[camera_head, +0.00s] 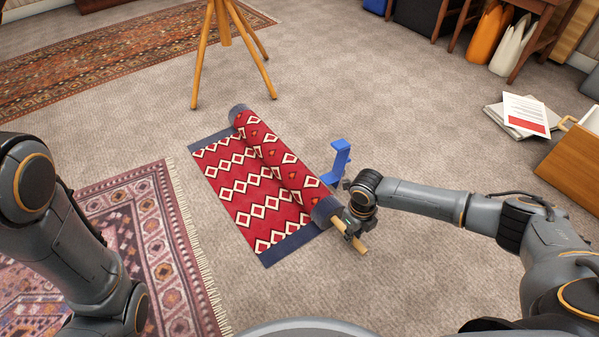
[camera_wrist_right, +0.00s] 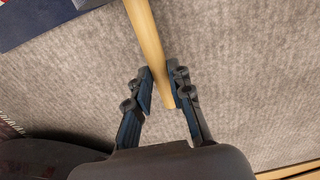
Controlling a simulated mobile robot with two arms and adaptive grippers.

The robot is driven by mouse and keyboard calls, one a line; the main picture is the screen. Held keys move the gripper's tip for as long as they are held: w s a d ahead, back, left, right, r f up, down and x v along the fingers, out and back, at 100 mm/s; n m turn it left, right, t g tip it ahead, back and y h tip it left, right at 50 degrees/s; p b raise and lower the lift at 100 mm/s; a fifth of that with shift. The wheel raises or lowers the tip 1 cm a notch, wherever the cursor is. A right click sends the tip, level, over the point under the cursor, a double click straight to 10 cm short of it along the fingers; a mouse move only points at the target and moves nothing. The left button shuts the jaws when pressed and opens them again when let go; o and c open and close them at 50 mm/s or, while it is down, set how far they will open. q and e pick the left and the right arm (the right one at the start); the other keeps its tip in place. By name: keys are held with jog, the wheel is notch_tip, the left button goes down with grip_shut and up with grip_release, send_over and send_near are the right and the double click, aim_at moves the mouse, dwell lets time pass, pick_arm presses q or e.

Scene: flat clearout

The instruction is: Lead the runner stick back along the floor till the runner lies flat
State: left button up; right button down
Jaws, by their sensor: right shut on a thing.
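The runner (camera_head: 228,185) is red with cream zigzags and diamonds and dark blue borders. Its left part lies flat on the carpet. Its right part is still a roll (camera_head: 275,160) slanting from upper left to lower right. The pale wooden runner stick (camera_head: 362,248) juts out of the roll's near end; it also shows in the right wrist view (camera_wrist_right: 148,42). My right gripper (camera_head: 351,228) is shut on the stick near its free end, with a finger on each side in the wrist view (camera_wrist_right: 162,88). My left arm shows at the left, but its gripper is out of view.
A blue bracket-shaped thing (camera_head: 338,163) stands close to the right of the roll. A wooden tripod stand (camera_head: 200,60) is behind the runner. A fringed patterned rug (camera_head: 140,225) lies to the left. Papers (camera_head: 525,115) and a wooden box (camera_head: 572,165) are at the right.

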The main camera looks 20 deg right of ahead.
jog(key=shift+w+d, duration=0.3)
jog(key=shift+d, duration=0.45)
jog(key=shift+w+d+b, duration=0.25)
jog(key=shift+w+d, duration=0.1)
jog(key=shift+d, duration=0.6)
jog(key=shift+w+d+b, duration=0.2)
jog(key=shift+w+d, duration=0.1)
jog(key=shift+d, duration=0.65)
jog(key=shift+w+d+b, duration=0.25)
jog(key=shift+w+d, duration=0.1)
jog(key=shift+d, duration=0.6)
